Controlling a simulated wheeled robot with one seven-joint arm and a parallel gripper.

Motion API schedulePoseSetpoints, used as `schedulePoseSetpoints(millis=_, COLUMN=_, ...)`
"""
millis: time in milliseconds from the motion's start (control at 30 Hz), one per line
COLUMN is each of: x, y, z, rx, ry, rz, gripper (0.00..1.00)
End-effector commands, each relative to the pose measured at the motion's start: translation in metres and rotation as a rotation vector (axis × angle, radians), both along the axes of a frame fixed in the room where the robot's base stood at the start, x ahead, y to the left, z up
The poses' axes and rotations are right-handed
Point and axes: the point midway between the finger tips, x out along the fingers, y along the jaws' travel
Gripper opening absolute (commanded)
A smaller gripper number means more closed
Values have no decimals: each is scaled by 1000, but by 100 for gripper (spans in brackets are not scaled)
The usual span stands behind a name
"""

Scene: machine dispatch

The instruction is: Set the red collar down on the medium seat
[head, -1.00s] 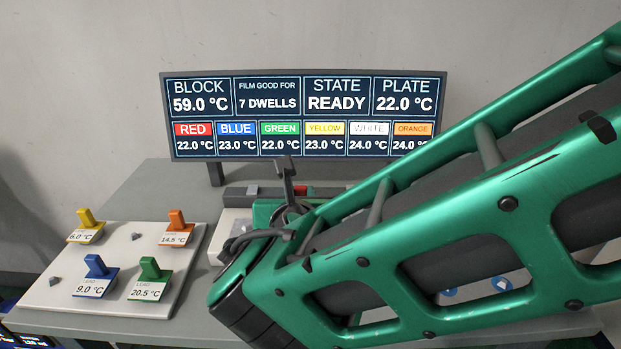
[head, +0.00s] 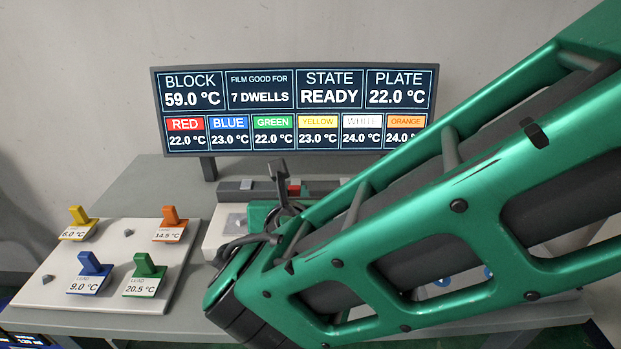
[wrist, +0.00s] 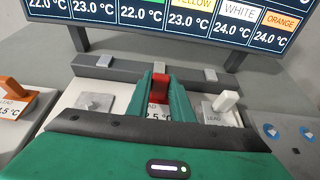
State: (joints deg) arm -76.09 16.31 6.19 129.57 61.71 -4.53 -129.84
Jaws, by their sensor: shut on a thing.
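The red collar (wrist: 160,88) is between the green fingers of my gripper (wrist: 160,95), which is shut on its upright red tab. A label ending in "2.5 °C" shows below the tab, partly hidden by my gripper. The collar is over or at the middle of a pale plate (wrist: 75,112). I cannot tell whether it touches the plate. The medium seat cannot be told apart; the area under the collar is hidden.
A white-tabbed lead (wrist: 222,105) stands close right of my gripper. A bare grey square (wrist: 95,101) lies to its left. A dark grey bar (wrist: 110,68) runs behind. A white board (head: 50,285) holds yellow, orange, blue and green leads. A screen (head: 295,110) stands at the back.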

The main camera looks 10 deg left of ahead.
Motion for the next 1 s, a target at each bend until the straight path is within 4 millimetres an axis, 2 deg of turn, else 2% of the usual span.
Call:
schedulePoseSetpoints(millis=800, x=0, y=0, z=-14, rx=-1, ry=-1, rz=0, gripper=0)
schedulePoseSetpoints(millis=833, x=0, y=0, z=-14, rx=0, ry=-1, rz=0, gripper=25)
schedulePoseSetpoints(millis=900, x=0, y=0, z=-14, rx=0, ry=-1, rz=0, gripper=41)
schedulePoseSetpoints(millis=1000, x=0, y=0, z=-14, rx=0, ry=-1, rz=0, gripper=42)
